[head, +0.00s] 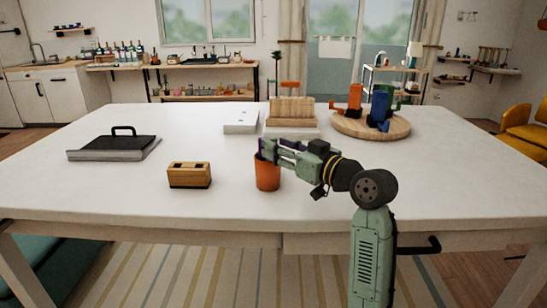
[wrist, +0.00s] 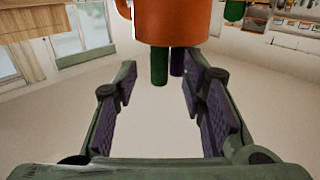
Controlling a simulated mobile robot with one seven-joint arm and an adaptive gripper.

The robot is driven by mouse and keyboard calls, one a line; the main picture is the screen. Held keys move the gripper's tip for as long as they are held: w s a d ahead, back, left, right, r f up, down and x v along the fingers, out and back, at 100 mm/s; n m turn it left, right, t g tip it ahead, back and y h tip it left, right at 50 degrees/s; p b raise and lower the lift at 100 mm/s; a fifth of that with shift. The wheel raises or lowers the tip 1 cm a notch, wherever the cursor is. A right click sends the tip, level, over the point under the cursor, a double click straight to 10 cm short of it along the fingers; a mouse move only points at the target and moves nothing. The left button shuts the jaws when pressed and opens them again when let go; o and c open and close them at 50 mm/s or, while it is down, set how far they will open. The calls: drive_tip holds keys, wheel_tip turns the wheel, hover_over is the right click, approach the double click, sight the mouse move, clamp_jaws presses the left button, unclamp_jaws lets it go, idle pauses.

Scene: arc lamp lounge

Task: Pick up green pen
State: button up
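The orange cup (head: 267,178) stands upright near the front middle of the table. In the wrist view the cup (wrist: 180,22) is at the top, with a green pen (wrist: 159,66) and a purple pen (wrist: 177,62) sticking out of it. My gripper (head: 272,148) is over the cup in the head view and hides most of the pens. In the wrist view my gripper (wrist: 160,80) is open, with the green pen's end between its fingers, touching neither. The purple pen is just beside the green one, closer to the right finger.
A wooden box (head: 189,176) stands left of the cup. A dark tray-like object with a handle (head: 113,147) lies at far left. A white box (head: 240,122) and wooden block (head: 291,111) stand behind. A round board (head: 345,122) holds orange and blue mugs. The front table edge is clear.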

drive_tip(key=shift+c, duration=0.2)
clamp_jaws()
idle(0.3)
drive_tip(key=shift+r, duration=0.1)
